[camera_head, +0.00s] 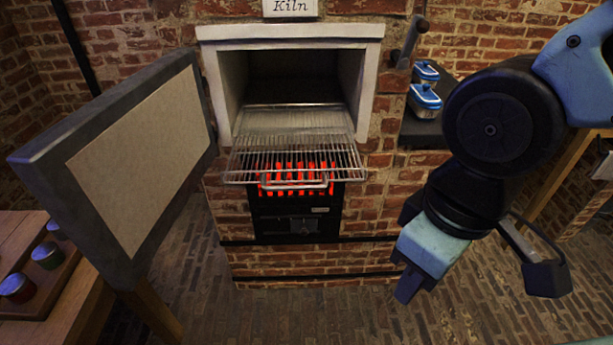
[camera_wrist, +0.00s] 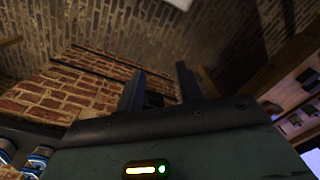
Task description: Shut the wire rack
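The wire rack (camera_head: 293,158) is pulled partly out of the kiln opening (camera_head: 290,90) and juts forward above the glowing red grate. Its front handle (camera_head: 293,182) hangs at the front edge. The rack is empty. My gripper (camera_head: 405,292) is to the right of the rack and lower, pointing down, and touches nothing that I can see. In the wrist view its two fingers (camera_wrist: 158,88) stand apart with nothing between them.
The thick kiln door (camera_head: 140,160) stands swung open at the left. A table (camera_head: 40,290) with several jars is at the lower left. Blue-lidded containers (camera_head: 425,98) sit on a dark shelf right of the kiln. The brick floor (camera_head: 350,315) in front is clear.

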